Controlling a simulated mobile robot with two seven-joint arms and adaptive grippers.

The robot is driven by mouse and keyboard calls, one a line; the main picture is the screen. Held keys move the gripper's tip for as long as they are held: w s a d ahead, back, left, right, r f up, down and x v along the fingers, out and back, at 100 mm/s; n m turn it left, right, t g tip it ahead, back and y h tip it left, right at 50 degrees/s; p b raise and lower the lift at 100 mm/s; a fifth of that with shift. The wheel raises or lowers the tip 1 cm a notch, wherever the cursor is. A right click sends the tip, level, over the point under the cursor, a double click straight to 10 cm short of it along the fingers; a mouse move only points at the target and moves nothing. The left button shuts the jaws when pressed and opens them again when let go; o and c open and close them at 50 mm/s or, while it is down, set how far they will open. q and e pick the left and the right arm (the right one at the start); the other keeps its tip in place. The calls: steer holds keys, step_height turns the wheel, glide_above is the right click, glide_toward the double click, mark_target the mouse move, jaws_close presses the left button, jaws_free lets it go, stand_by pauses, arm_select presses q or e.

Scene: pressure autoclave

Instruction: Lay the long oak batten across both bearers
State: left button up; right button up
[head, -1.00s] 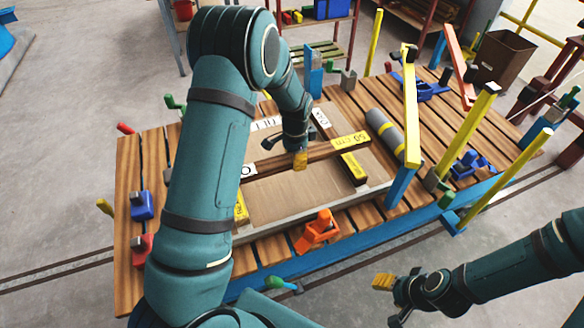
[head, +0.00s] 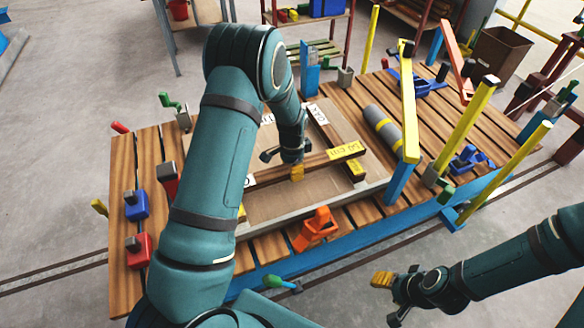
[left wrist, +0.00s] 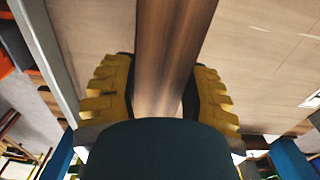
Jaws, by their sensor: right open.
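The long oak batten (head: 322,161) is dark brown, with a yellow "50 cm" label at its right end. It lies crosswise over the right bearer (head: 328,128); I cannot tell whether it touches it. The left bearer is mostly hidden behind my left arm; a yellow patch at its near end (head: 241,212) shows. My left gripper (head: 297,172) is around the batten's middle. My right gripper (head: 383,281) is open and empty, off the table's front right.
A pale framed board (head: 285,205) lies under the bearers on the slatted table (head: 125,220). An orange clamp (head: 316,225) stands at its front edge.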

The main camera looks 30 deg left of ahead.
arm_select(q)
steer(key=o, duration=0.3)
steer(key=shift+r, duration=0.15)
steer(key=shift+r+p, duration=0.3)
steer(key=shift+r, duration=0.05)
step_height(320, 180, up, 12)
steer(key=shift+f+p, duration=0.25)
steer(key=shift+p, duration=0.95)
